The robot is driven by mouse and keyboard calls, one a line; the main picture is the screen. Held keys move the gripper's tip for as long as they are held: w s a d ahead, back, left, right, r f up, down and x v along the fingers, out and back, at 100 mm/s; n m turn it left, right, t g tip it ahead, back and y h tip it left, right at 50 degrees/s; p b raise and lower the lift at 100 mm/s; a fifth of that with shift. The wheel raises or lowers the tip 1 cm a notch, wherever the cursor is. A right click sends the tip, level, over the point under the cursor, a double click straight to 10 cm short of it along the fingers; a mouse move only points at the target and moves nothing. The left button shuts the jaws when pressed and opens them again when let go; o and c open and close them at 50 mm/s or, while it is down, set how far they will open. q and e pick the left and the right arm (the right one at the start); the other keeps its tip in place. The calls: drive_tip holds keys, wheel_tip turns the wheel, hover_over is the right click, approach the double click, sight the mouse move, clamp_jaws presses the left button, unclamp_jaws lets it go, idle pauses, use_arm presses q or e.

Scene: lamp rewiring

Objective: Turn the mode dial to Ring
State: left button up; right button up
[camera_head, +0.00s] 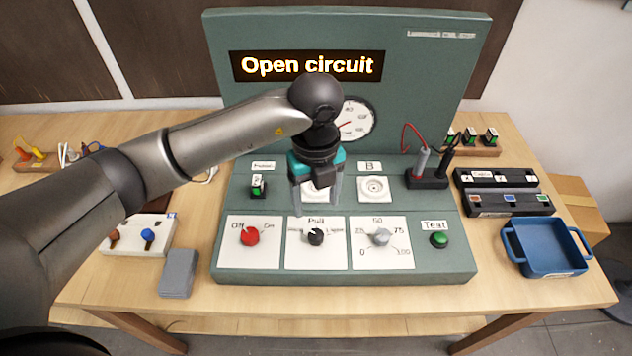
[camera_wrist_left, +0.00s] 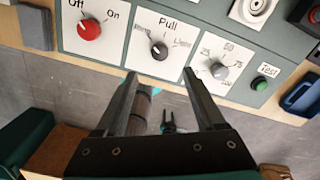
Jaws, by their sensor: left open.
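The mode dial (camera_head: 316,236) is a small black knob on a white plate marked "Pull" at the top of its scale. The smaller side labels are too small to read. A pale mark on the knob seems to point up and left. In the left wrist view the dial (camera_wrist_left: 159,49) shows just beyond the fingertips, between their lines. My left gripper (camera_head: 318,200) is open and empty, pointing down above the panel, apart from the dial. It also shows in the left wrist view (camera_wrist_left: 159,76).
A red Off/On knob (camera_head: 250,235) sits left of the dial and a grey 0–100 knob (camera_head: 381,237) right of it. A green Test button (camera_head: 439,240) is farther right. The display (camera_head: 307,66) reads "Open circuit". A blue tray (camera_head: 546,269) stands at right.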

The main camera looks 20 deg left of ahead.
use_arm(q)
drive_tip(key=shift+r, duration=2.4)
drive_tip(key=shift+s+f, duration=0.1)
drive_tip(key=shift+s, duration=0.05)
